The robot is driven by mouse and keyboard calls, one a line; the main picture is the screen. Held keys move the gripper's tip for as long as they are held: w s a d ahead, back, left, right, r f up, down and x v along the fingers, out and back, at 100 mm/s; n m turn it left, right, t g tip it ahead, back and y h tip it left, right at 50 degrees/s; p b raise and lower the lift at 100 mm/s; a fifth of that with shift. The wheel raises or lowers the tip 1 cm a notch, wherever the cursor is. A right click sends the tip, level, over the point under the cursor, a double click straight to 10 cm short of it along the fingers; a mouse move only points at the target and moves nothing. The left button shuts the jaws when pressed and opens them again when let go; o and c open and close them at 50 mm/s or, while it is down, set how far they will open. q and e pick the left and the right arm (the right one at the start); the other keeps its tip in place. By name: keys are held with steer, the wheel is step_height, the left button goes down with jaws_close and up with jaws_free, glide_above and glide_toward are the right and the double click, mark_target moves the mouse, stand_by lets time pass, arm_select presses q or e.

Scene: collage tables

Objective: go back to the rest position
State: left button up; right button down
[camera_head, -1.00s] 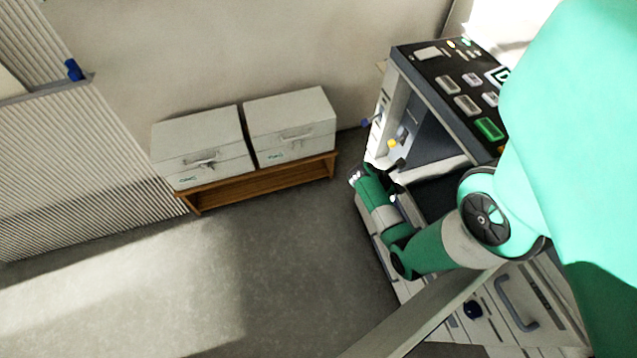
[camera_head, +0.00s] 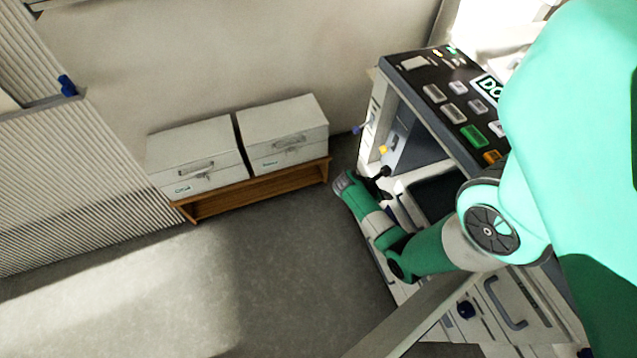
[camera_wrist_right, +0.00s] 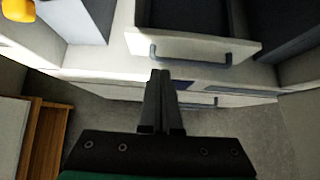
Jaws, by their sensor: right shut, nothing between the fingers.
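My right arm comes in from the right in the head view, green and white. Its black gripper (camera_head: 384,174) is in front of the open bay of the grey and white machine (camera_head: 377,108). In the right wrist view its two dark fingers (camera_wrist_right: 160,76) lie together, shut with nothing between them. They point toward a white open drawer (camera_wrist_right: 195,45) with a grey bar handle. Whether the fingertips touch anything cannot be told from the head view. My left gripper is not in view.
The machine's black button panel (camera_head: 452,100) is at the upper right. Two pale boxes (camera_head: 197,150) (camera_head: 284,130) stand on a low wooden bench (camera_head: 262,188) by the wall. A corrugated panel (camera_head: 60,180) is at the left. The grey floor (camera_head: 250,270) between is clear.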

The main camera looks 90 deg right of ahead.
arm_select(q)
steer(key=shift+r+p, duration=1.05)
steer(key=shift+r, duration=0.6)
arm_select(e)
steer(key=v, duration=0.7)
steer(key=shift+r, duration=0.25)
